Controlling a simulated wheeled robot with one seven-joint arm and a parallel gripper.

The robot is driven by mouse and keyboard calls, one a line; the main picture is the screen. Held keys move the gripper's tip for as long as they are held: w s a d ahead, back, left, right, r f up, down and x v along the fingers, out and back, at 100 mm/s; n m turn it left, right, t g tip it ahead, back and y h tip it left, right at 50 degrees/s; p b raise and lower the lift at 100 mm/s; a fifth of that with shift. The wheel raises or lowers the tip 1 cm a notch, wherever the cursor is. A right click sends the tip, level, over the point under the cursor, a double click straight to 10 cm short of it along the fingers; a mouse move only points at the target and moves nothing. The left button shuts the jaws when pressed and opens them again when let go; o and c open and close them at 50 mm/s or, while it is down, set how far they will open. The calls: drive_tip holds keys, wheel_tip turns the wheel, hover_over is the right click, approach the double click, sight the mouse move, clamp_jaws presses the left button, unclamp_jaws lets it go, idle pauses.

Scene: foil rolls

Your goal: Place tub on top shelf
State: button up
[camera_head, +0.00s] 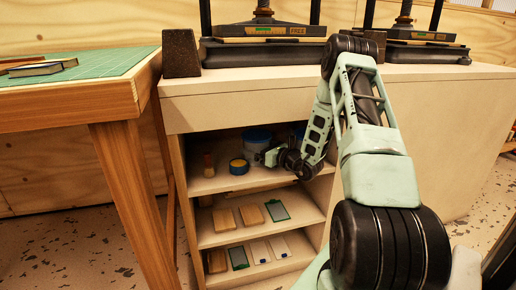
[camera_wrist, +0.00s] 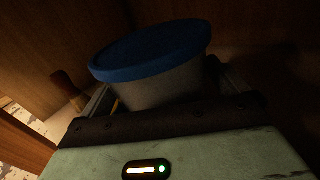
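A grey tub with a blue lid (camera_head: 257,137) stands on the top shelf (camera_head: 207,186) of the cabinet, towards the back. It also shows close up in the wrist view (camera_wrist: 155,70), tilted in the picture. My gripper (camera_head: 263,157) reaches into the top compartment, just in front of the tub. In the wrist view my gripper's fingers (camera_wrist: 160,95) are apart, one on either side of the tub's lower body. A narrow gap shows at the left finger. The right finger is very close, and contact there is unclear.
A yellow-and-blue round container (camera_head: 238,166) and a brush-like item (camera_head: 208,164) stand left of my gripper. Another blue item (camera_head: 299,131) is partly hidden behind my arm. Lower shelves hold several flat blocks. A wooden table (camera_head: 84,101) stands left, with presses (camera_head: 263,43) above the cabinet.

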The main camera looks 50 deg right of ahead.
drive_tip(key=shift+s+r, duration=0.1)
drive_tip(key=shift+r, duration=0.1)
drive_tip(key=s+p, duration=0.1)
drive_tip(key=s, duration=0.5)
drive_tip(key=s+p, duration=0.1)
drive_tip(key=s, duration=0.5)
drive_tip(key=shift+d, duration=0.2)
drive_tip(key=shift+w, duration=0.1)
